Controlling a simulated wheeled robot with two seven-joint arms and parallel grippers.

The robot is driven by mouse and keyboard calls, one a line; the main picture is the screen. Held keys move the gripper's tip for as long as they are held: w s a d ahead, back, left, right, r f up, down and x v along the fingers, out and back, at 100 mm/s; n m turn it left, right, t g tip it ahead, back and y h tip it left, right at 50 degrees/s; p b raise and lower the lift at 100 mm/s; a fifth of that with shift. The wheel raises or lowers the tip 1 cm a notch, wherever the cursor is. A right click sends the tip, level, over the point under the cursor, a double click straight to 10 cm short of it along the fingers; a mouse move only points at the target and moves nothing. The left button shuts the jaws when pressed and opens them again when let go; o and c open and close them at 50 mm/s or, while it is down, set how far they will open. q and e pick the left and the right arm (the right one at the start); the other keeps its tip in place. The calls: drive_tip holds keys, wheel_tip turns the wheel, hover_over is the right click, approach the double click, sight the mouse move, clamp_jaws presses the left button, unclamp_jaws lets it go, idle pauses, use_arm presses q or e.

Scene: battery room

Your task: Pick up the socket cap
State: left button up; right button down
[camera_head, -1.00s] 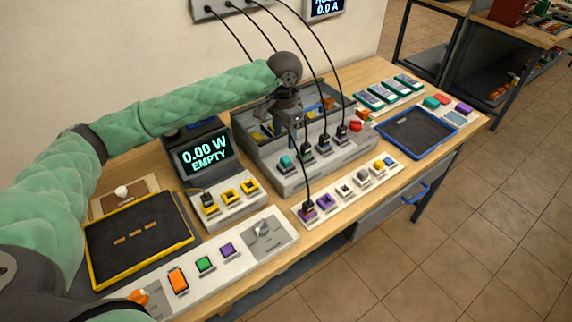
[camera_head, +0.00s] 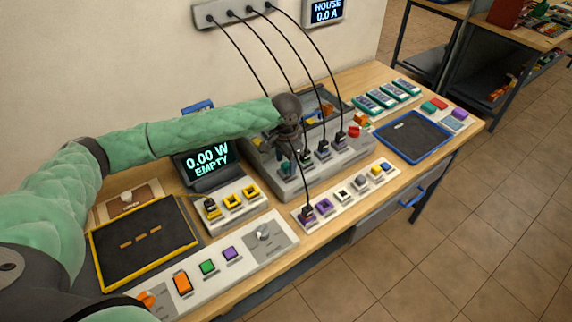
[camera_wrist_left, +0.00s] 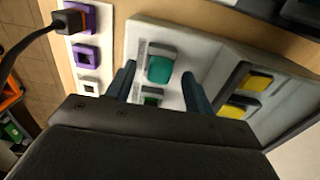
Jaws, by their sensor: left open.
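The teal cap (camera_head: 285,168) sits on the front left of the grey socket box (camera_head: 330,168), mostly behind my left gripper in the head view. In the left wrist view the teal cap (camera_wrist_left: 160,69) is on the pale panel, with a darker green socket (camera_wrist_left: 151,98) beside it. My left gripper (camera_wrist_left: 157,76) is open, with one finger on each side of the cap. I cannot tell whether the fingers touch it. In the head view the left gripper (camera_head: 293,152) points down over the box. My right gripper is not in view.
Black plugs (camera_head: 323,147) with hanging cables stand right of the cap. A white strip (camera_head: 347,197) of coloured sockets lies in front, with a cabled plug at its left end. The meter (camera_head: 205,160) reading EMPTY stands left. A blue-rimmed tray (camera_head: 414,138) is at right.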

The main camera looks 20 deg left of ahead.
use_arm(q)
drive_tip(key=shift+f, duration=0.15)
drive_tip(key=c, duration=1)
drive_tip(key=shift+c, duration=0.2)
